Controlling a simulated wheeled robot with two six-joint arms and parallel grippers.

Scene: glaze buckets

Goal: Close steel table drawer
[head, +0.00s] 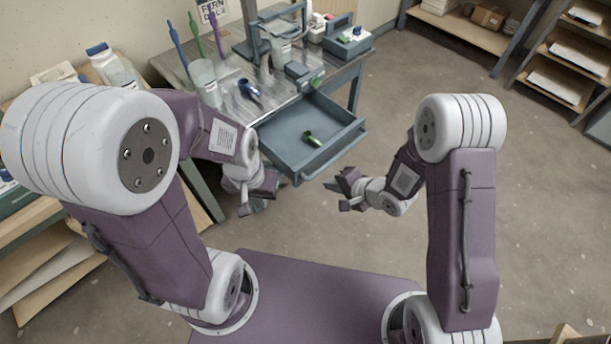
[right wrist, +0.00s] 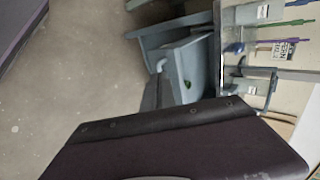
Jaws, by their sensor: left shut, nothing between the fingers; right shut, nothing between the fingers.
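The steel table (head: 240,85) stands at the back, with its blue-grey drawer (head: 325,160) pulled well out toward me. A green object (head: 308,139) lies inside the drawer. In the right wrist view the drawer (right wrist: 178,65) shows turned on its side, with a bar handle on its front. My left gripper (head: 256,204) is shut and empty, just left of the drawer's front corner. My right gripper (head: 332,188) is shut and empty, in front of the drawer and apart from it. In the right wrist view a dark part of my own arm covers the lower middle.
On the table stand a clear beaker (head: 206,82), tall coloured sticks, a blue tool (head: 250,90) and a blue-grey caddy (head: 347,42). Wooden shelves (head: 560,70) stand at the far right, and shelving with boards is at the left. The floor (head: 390,130) right of the drawer is clear.

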